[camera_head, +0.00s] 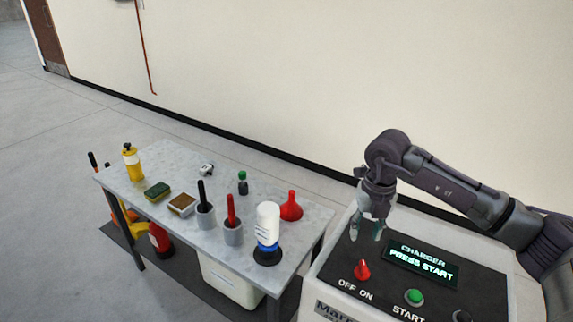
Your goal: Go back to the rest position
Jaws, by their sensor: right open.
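My right gripper (367,229) hangs open and empty, pointing down over the black top panel of the charger (330,262), beside its lit display (421,263). The display reads "CHARGER PRESS START". A red knob (362,270) marked OFF and ON sits in front of the gripper, apart from it in the picture. A green START button (414,297) is to the right of the knob. My right arm comes in from the right edge. My left gripper is not in view.
A grey table (170,158) left of the charger carries a white bottle (268,225), a red funnel (291,207), two grey cups with handled tools, sponges and a yellow bottle (132,163). A white container (228,283) stands beneath. The floor at left is clear; a wall runs behind.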

